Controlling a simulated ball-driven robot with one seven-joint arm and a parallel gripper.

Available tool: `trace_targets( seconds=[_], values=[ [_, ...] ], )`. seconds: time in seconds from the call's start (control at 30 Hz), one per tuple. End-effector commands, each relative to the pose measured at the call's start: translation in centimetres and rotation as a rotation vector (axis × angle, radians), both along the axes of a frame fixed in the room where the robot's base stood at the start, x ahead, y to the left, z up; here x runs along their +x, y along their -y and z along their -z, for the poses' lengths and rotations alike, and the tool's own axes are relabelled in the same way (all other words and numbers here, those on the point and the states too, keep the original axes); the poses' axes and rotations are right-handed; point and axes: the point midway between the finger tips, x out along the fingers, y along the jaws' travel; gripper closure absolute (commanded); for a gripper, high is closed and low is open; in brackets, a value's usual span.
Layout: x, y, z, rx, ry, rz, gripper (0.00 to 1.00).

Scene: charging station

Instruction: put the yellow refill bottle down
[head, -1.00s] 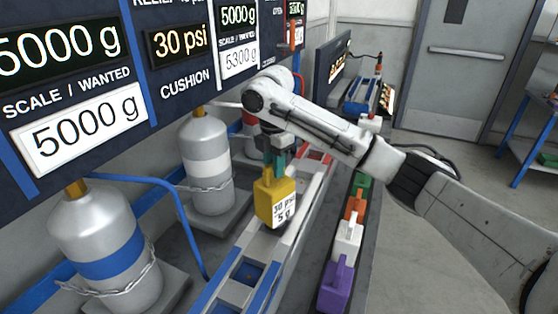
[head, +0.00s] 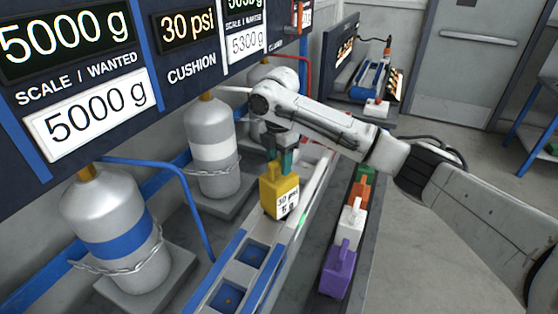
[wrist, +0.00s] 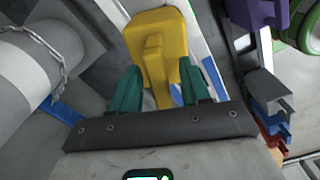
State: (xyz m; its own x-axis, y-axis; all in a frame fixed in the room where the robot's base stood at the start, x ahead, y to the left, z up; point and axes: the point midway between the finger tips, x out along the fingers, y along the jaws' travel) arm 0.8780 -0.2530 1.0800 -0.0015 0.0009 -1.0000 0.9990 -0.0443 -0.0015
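The yellow refill bottle (head: 281,192) stands roughly upright at the grey rail with blue pockets (head: 238,270), on the wall side. The rail's edge seems to hide the bottom of its white label, so it looks seated in a pocket; its base is hidden. My gripper (head: 279,167) is at the bottle's top, with one teal finger on each side of its handle. In the wrist view the yellow bottle (wrist: 153,35) lies between the fingers (wrist: 160,85), and gaps show beside the handle. The fingers look open around it.
Purple (head: 338,268), white (head: 350,222) and orange (head: 359,194) bottles stand in a row to the right. Chained grey cylinders (head: 110,222) (head: 212,150) line the wall at left. Nearer pockets of the rail are empty.

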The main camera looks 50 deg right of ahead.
Motion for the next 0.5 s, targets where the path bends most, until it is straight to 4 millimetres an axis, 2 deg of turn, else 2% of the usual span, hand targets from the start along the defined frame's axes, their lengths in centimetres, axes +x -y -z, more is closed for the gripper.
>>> trace_targets(
  seconds=[0.33, 0.5],
  values=[
    [0.0, 0.0, -0.5, -0.002, 0.001, 0.0, 0.51],
    [0.1, 0.0, -2.6, -0.001, 0.003, 0.0, 0.51]
  ],
)
